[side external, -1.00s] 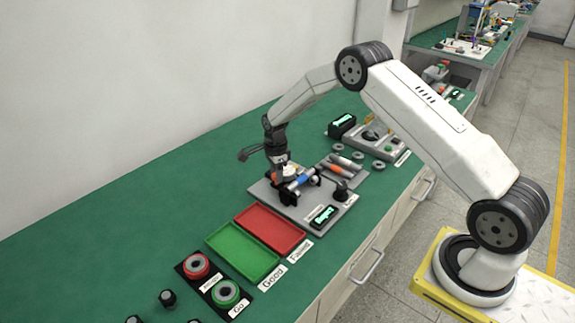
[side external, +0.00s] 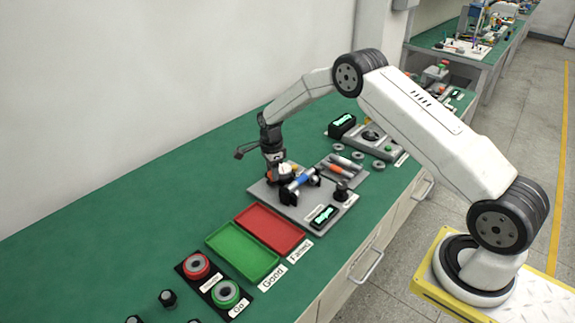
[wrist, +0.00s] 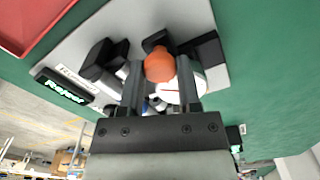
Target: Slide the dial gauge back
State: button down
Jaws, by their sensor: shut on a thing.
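The dial gauge (wrist: 181,88), with a white face, shows in the wrist view between and behind my fingers, partly hidden by them. An orange round knob (wrist: 159,66) sits between my fingertips. My gripper (wrist: 160,76) is shut on the gauge, apparently at this knob. In the side view my gripper (side external: 275,165) points down over the back of the grey fixture plate (side external: 270,193), with the gauge's white face (side external: 285,170) just below it. A blue-banded shaft (side external: 300,182) lies across black supports (side external: 314,176) in front of the gauge.
A red tray (side external: 270,228) and a green tray (side external: 242,252) lie left of the plate. A lit display (side external: 323,215) and a dark knob (side external: 341,190) stand at its front. More shafts (side external: 342,167) lie to the right. The bench behind is clear.

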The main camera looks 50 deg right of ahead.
jog(key=shift+w, duration=0.95)
jog(key=shift+r, duration=0.1)
jog(key=shift+c, duration=1.4)
grip_release()
notch_tip(320, 180, up, 8)
jog(key=shift+s+a, duration=0.1)
